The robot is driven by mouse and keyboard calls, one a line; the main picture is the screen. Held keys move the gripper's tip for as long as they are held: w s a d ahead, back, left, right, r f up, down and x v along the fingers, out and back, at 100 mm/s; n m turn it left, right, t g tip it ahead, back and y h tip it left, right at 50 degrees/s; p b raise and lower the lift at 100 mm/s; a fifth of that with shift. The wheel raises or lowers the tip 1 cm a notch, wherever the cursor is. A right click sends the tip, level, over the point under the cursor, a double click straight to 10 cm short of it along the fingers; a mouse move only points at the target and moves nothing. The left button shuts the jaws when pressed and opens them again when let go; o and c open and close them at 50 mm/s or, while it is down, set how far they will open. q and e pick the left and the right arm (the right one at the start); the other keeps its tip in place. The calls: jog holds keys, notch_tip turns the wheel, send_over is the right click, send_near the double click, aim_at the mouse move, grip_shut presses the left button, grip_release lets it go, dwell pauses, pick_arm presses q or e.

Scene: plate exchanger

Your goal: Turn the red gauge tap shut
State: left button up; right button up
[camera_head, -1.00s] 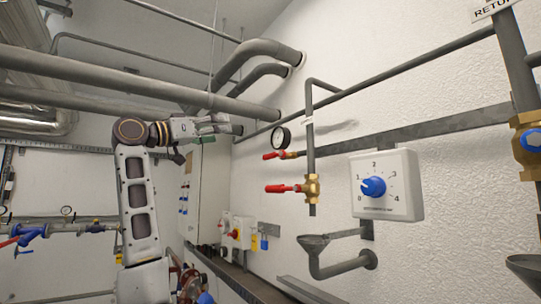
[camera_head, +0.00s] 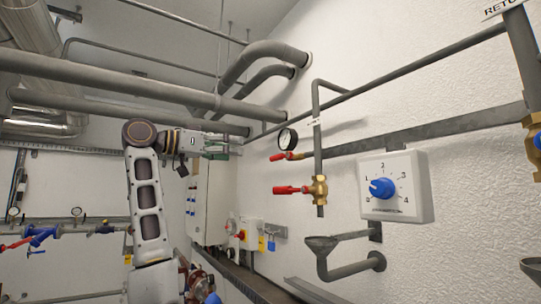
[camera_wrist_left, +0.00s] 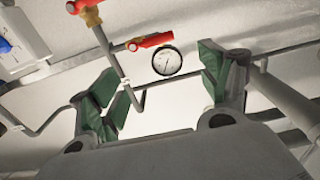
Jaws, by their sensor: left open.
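The red gauge tap (camera_head: 284,156) is a small red lever on a brass body, just below a round white gauge (camera_head: 288,138) on the wall pipe. The tap also shows in the left wrist view (camera_wrist_left: 150,41), beside the gauge (camera_wrist_left: 167,60). My left gripper (camera_head: 230,146) is left of the tap at about its height in the picture, apart from it. In the left wrist view its green-padded jaws (camera_wrist_left: 160,88) are open and empty, with gauge and tap beyond the gap. My right gripper is out of view.
A second red lever (camera_head: 291,190) on a brass valve sits below on the same vertical pipe (camera_head: 318,130). A dial box with a blue knob (camera_head: 382,188) is to the right. A drain funnel (camera_head: 322,243) hangs lower. A grey cabinet (camera_head: 208,200) stands behind my gripper.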

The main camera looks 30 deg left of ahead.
aim_at(280, 157)
pick_arm(q)
jog(key=p+x, duration=0.4)
jog(key=x, duration=0.9)
jog(key=shift+w+d, duration=0.25)
jog(key=shift+w, duration=0.05)
jog(key=c, duration=0.4)
jog(key=shift+s, duration=0.25)
jog(key=c, duration=0.5)
jog(key=shift+a, duration=0.15)
jog(key=c, duration=0.5)
jog(key=shift+c, duration=0.2)
jog(key=shift+w, duration=0.1)
